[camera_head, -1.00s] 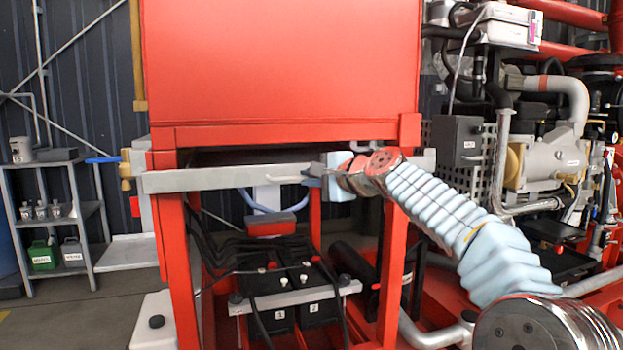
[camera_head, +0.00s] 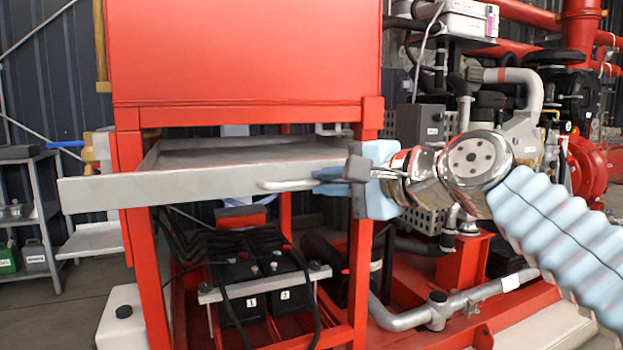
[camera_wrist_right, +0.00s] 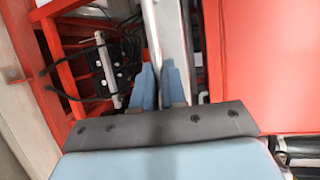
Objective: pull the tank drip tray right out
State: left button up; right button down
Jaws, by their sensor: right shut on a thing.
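The tank drip tray (camera_head: 190,184) is a shallow grey metal tray under the red tank (camera_head: 240,55). In the head view its front stands out towards me from the red frame, and part of its inside shows behind the front wall. A thin bar handle (camera_head: 285,185) is on the front wall, right of the middle. My right gripper (camera_head: 325,181) is shut on the handle's right part. In the right wrist view its two blue fingers (camera_wrist_right: 158,88) close beside the tray's grey front wall (camera_wrist_right: 164,30). The tray's rear is hidden under the tank. My left gripper is not in view.
Two black batteries (camera_head: 255,285) with cables sit below the tray inside the red frame. A valve with a blue lever (camera_head: 68,144) is left of the frame. A grey shelf (camera_head: 38,210) stands at the far left. Pump machinery fills the right side.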

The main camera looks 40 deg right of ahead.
jog(key=shift+s+a+f, duration=0.1)
jog(key=shift+s+a, duration=0.1)
jog(key=shift+s, duration=0.5)
jog(key=shift+s+a, duration=0.15)
jog(key=shift+s, duration=0.55)
jog(key=c, duration=1.2)
grip_release()
jog(key=v, duration=1.4)
jog(key=shift+w+d, duration=0.1)
